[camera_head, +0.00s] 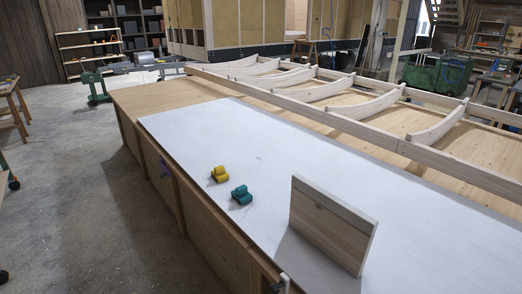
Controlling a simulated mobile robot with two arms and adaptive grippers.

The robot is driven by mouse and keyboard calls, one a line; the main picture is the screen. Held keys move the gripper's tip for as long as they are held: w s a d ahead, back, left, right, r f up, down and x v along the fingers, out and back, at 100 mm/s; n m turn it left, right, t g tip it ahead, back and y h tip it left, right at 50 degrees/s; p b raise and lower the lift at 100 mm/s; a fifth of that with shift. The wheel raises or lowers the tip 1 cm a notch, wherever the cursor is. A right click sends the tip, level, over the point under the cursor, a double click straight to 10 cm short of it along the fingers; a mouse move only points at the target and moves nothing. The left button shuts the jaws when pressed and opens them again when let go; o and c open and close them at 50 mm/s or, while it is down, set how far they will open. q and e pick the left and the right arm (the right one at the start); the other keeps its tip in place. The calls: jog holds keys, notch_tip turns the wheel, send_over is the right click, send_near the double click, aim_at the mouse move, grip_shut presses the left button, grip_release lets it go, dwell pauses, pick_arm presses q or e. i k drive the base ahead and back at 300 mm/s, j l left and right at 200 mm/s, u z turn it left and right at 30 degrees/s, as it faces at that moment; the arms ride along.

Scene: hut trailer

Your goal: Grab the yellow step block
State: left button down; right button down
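The yellow step block (219,174) is a small stepped piece on the white table top (330,190), near its left edge. A teal step block (241,195) of similar shape sits just in front of it and to the right, with a small gap between them. Neither of my grippers shows in the head view, so nothing is seen holding the yellow block.
A wooden panel (331,222) stands upright on the white top, right of the blocks. A long wooden frame with curved ribs (365,107) lies behind. Open concrete floor (75,210) is on the left, with shelves (90,50) at the back.

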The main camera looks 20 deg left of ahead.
aim_at(220, 172)
jog(key=i+j, duration=0.15)
jog(key=j, duration=0.25)
jog(key=i+j, duration=0.15)
jog(key=j, duration=0.25)
jog(key=i+j, duration=0.15)
jog(key=j, duration=0.2)
jog(key=i+j, duration=0.15)
jog(key=j, duration=0.25)
jog(key=i+j, duration=0.7)
jog(key=j, duration=0.2)
jog(key=z, duration=0.05)
